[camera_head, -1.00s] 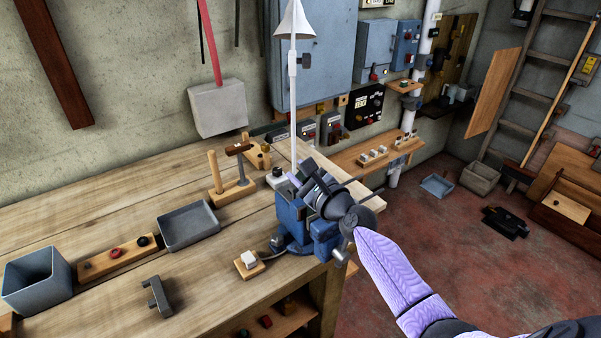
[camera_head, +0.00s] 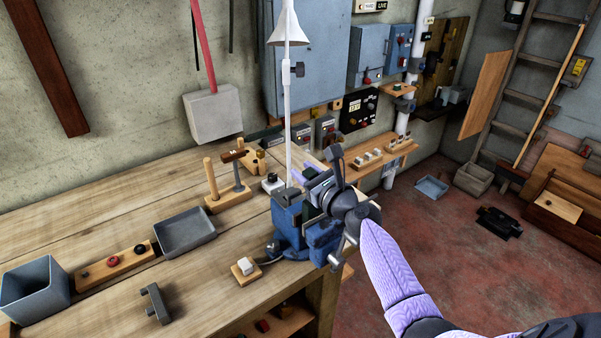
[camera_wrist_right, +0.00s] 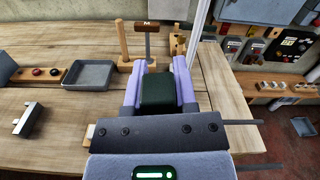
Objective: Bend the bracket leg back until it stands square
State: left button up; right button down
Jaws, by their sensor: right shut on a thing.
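A blue vise (camera_head: 288,225) stands at the bench's front right corner. My right gripper (camera_head: 304,184) is at the top of the vise, its wrist reaching in from the lower right and hiding most of the jaws. In the right wrist view, a dark green-black block, which I take as the bracket leg (camera_wrist_right: 158,90), sits between the two lavender fingers, and the gripper is shut on it. The bracket's lower part and its angle are hidden. My left gripper is not in view.
The bench (camera_head: 110,220) carries a grey tray (camera_head: 187,232), a blue-grey bin (camera_head: 35,290), a button board (camera_head: 117,261), a dark metal piece (camera_head: 155,303) and a hammer in a wooden stand (camera_head: 238,173). A white lamp pole (camera_head: 288,110) rises behind the vise.

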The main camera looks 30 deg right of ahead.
jog(key=shift+d+m+p, duration=0.3)
jog(key=shift+d+m, duration=0.25)
jog(key=shift+m, duration=0.35)
jog(key=shift+c, duration=2)
grip_release()
jog(key=shift+d, duration=0.1)
jog(key=shift+s+r, duration=0.1)
jog(key=shift+s, duration=0.15)
jog(key=s+p, duration=0.1)
jog(key=s, duration=0.8)
jog(key=shift+s+d, duration=0.15)
jog(key=shift+d, duration=0.2)
